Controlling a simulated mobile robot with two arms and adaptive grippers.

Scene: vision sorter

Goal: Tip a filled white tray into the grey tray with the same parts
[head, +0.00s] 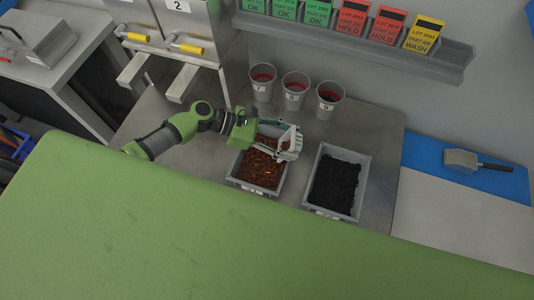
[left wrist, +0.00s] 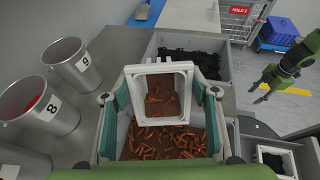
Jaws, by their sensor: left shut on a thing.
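My left gripper (head: 290,143) is shut on a small white tray (left wrist: 160,69), whose walls lie between the fingers in the left wrist view. The white tray is steeply tilted just over the left grey tray (head: 236,165). Orange-brown parts (left wrist: 165,140) lie spread in that grey tray, and similar parts show within the white tray's frame. I cannot tell whether those are in the white tray or beyond it. The right grey tray (head: 364,182) holds black parts (head: 334,185). My right gripper (left wrist: 259,93) is open and empty at the right of the left wrist view.
Three grey cups with red or dark contents (head: 294,92) stand behind the trays. Another white tray with black contents (left wrist: 277,160) shows low at right in the wrist view. A scoop (head: 462,160) lies on a blue mat at right. Lot cards (head: 353,20) line the wall shelf.

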